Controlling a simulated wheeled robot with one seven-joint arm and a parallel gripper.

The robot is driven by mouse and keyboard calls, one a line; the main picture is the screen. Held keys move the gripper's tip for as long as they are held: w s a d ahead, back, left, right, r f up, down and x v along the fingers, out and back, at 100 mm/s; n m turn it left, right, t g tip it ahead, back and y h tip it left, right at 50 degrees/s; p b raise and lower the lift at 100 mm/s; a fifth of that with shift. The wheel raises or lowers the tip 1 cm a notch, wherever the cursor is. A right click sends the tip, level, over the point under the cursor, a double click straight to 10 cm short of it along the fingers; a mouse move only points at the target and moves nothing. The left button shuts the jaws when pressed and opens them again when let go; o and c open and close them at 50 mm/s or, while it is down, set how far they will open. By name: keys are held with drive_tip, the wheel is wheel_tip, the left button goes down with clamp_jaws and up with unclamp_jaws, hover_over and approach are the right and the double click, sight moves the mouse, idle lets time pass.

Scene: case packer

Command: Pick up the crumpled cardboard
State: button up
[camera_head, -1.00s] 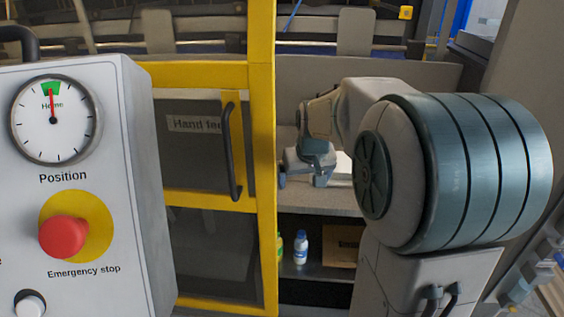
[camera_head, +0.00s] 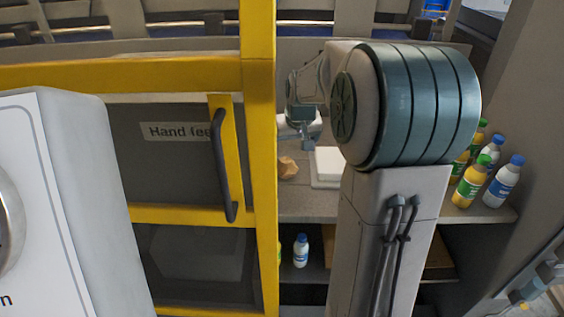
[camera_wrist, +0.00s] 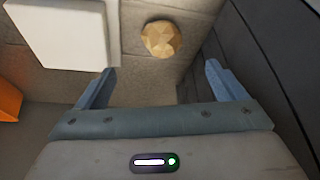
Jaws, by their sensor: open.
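The crumpled cardboard (camera_head: 288,168) is a small tan lump on the grey shelf, just right of the yellow frame post in the head view. In the wrist view the crumpled cardboard (camera_wrist: 161,39) lies ahead of the fingertips, roughly centred between them and apart from them. My gripper (camera_wrist: 157,80) is open and empty, its two blue-grey fingers spread wide. In the head view my gripper (camera_head: 306,146) shows small behind my arm, above and a little right of the cardboard.
A white block (camera_head: 327,166) sits on the shelf right of the cardboard; it also shows in the wrist view (camera_wrist: 62,30). A dark wall (camera_wrist: 262,60) stands close on the wrist view's right. Several bottles (camera_head: 484,170) stand at the right. A yellow-framed door (camera_head: 180,150) closes the left.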

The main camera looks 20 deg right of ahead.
sight(287, 163)
drive_tip(key=x, duration=0.6)
drive_tip(key=shift+a+f, duration=0.2)
drive_tip(key=shift+a, duration=0.05)
drive_tip(key=shift+p+x, duration=0.8)
drive_tip(key=shift+x, duration=2.4)
drive_tip(key=shift+w+r, duration=0.1)
drive_tip(key=c, duration=1)
